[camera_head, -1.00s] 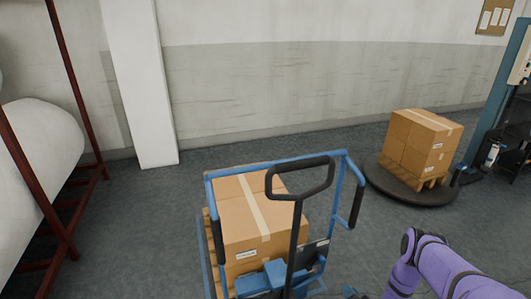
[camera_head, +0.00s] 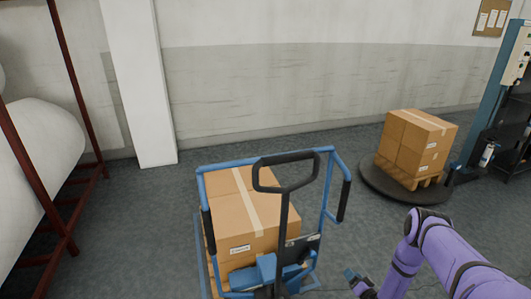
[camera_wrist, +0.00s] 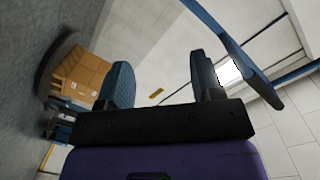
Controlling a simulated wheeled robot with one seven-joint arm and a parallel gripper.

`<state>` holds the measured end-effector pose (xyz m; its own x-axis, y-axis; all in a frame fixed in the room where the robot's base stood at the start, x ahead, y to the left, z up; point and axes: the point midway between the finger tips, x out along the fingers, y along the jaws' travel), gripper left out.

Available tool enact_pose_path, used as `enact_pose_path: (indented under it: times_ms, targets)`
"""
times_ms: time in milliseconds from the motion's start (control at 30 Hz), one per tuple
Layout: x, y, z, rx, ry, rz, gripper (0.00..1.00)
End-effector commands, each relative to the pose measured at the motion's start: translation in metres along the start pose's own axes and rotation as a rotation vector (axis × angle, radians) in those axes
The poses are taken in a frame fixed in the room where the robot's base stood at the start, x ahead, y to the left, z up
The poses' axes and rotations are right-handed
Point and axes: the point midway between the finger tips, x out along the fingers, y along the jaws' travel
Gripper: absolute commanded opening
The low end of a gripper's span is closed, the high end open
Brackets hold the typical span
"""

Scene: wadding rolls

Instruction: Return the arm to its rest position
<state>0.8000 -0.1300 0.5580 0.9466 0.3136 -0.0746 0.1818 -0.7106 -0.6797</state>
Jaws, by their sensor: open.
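My purple arm (camera_head: 430,255) reaches in from the lower right of the head view, bent at a raised elbow. My gripper (camera_head: 353,278) is low in that view, just right of the blue pallet truck (camera_head: 325,217). In the wrist view my gripper (camera_wrist: 160,72) shows two blue fingers spread apart with nothing between them. A blue bar of the truck's frame (camera_wrist: 235,45) crosses behind the right finger there; whether they touch I cannot tell.
Taped cardboard boxes (camera_head: 243,220) sit on the truck. More boxes (camera_head: 418,142) stand on a pallet on a dark round turntable (camera_head: 375,183) beside a blue column (camera_head: 487,100). A red rack (camera_head: 70,110) with white rolls (camera_head: 45,140) is left. Grey floor is clear between truck and wall.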

Motion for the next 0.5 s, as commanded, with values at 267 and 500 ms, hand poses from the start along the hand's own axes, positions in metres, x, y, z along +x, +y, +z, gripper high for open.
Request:
enact_pose_path:
  times_ms: [267, 500]
  targets:
    - [0.048, -0.022, -0.07, -0.099, -0.054, 0.055, 0.6]
    - [0.093, -0.061, -0.155, -0.213, -0.123, 0.137, 0.6]
